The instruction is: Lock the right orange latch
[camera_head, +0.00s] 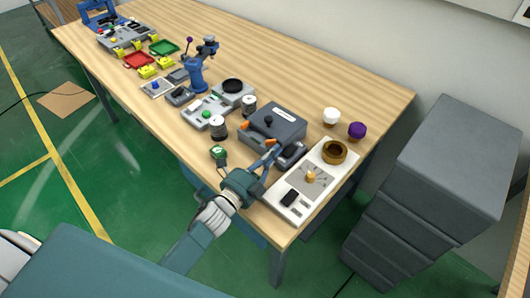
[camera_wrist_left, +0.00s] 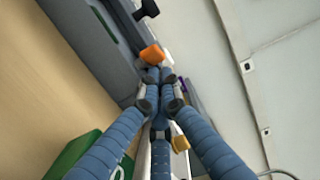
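The grey case (camera_head: 272,124) with a dark top handle stands closed near the right end of the wooden table. In the left wrist view its grey side (camera_wrist_left: 92,45) runs along the upper left, with an orange latch (camera_wrist_left: 153,54) sticking out from it. My left gripper (camera_head: 268,158) is at the front side of the case. In the left wrist view the fingertips (camera_wrist_left: 160,76) are together just below the latch, very close to it. I cannot tell whether they touch it. I see nothing held between them. My right gripper is not in view.
A white board (camera_head: 290,203) with a brass ring (camera_head: 334,151) lies right of the case. White (camera_head: 331,116) and purple (camera_head: 357,130) knobs stand behind it. Cylinders and a small green-topped device (camera_head: 218,153) are to the left. A grey drawer cabinet (camera_head: 450,160) stands beyond the table.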

